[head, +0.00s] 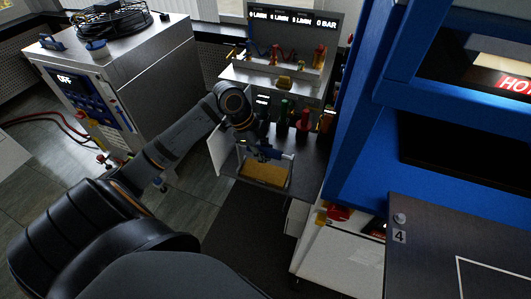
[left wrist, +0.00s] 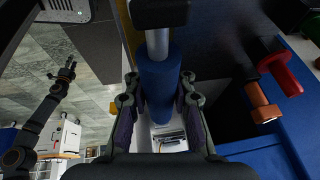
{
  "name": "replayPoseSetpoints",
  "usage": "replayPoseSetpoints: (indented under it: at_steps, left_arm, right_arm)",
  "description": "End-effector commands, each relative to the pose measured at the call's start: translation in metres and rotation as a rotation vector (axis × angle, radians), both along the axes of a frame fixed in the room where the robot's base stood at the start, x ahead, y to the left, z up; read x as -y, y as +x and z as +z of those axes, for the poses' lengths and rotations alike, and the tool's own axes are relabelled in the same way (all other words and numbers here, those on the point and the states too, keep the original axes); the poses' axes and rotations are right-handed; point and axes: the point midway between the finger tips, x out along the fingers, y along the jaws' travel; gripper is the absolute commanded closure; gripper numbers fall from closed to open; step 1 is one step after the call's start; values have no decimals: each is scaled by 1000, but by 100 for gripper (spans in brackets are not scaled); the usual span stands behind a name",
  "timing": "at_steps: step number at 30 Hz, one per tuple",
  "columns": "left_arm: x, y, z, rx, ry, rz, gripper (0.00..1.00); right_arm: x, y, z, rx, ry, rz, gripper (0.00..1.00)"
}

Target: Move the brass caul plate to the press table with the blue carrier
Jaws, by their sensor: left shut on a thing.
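The brass caul plate (head: 263,173) is a flat gold slab at the front of a dark bench. The blue carrier's handle is a thick blue grip on a metal bar (left wrist: 158,85) in the left wrist view. My left gripper (head: 264,150) is above the plate in the head view, shut around the blue grip (left wrist: 158,105). Whether the carrier touches the plate is hidden. A dark press table (head: 425,260) with a label 4 and a white outline is at the lower right. My right gripper (left wrist: 68,70) shows small in the left wrist view, its fingers apart.
The blue press frame (head: 350,130) stands on the right. A white cabinet (head: 345,262) is below it, left of the press table. A grey control unit (head: 130,75) stands at the left.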

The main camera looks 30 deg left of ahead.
Motion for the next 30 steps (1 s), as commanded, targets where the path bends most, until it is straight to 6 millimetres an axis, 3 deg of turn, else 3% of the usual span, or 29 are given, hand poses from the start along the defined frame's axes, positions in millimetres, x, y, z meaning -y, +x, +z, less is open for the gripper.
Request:
replayPoseSetpoints:
  at_steps: [30]
  left_arm:
    - [1, 0, -12, 2, -2, -1, 100]
  right_arm:
    - [-1, 0, -6, 0, 1, 0, 60]
